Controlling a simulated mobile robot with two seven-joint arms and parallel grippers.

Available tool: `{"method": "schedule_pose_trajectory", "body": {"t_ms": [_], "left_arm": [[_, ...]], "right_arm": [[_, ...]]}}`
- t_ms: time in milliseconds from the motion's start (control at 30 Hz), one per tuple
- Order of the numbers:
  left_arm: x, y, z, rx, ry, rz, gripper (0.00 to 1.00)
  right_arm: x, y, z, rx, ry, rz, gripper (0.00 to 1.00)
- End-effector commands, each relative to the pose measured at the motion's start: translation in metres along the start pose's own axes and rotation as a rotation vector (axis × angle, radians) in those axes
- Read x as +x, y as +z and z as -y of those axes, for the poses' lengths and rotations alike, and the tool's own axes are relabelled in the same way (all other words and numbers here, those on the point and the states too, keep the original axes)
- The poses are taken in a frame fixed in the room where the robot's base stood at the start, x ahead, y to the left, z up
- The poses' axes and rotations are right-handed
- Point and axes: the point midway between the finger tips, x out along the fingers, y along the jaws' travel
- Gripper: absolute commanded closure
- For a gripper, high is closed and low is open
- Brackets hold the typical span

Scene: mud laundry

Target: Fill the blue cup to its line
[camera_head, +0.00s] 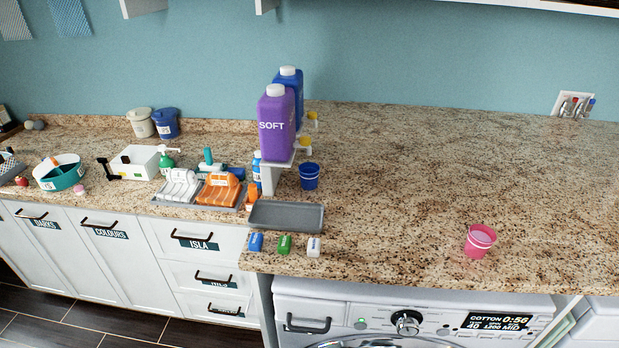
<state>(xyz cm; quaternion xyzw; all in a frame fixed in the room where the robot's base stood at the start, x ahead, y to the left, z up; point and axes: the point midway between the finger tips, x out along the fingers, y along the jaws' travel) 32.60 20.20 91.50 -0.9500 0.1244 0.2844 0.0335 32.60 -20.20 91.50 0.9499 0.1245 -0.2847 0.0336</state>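A small dark blue cup (309,176) stands upright on the granite counter, just right of the dispenser stand. Neither gripper shows in the head view.
A pink cup (480,241) stands near the counter's front edge at right. A grey tray (287,216) lies in front of the stand, with blue, green and white small blocks (285,244) before it. The counter's right and middle are mostly clear.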

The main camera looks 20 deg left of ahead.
Motion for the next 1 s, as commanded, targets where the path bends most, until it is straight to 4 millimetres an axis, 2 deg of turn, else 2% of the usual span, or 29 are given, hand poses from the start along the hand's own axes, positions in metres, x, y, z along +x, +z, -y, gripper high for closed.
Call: {"method": "schedule_pose_trajectory", "body": {"t_ms": [33, 300, 1000], "left_arm": [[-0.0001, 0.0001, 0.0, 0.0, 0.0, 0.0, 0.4], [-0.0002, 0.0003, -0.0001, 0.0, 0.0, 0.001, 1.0], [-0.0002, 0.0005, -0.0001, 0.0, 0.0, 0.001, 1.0]], "right_arm": [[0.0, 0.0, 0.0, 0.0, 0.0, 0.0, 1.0], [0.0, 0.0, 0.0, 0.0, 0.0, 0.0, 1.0], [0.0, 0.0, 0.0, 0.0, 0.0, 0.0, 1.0]]}}
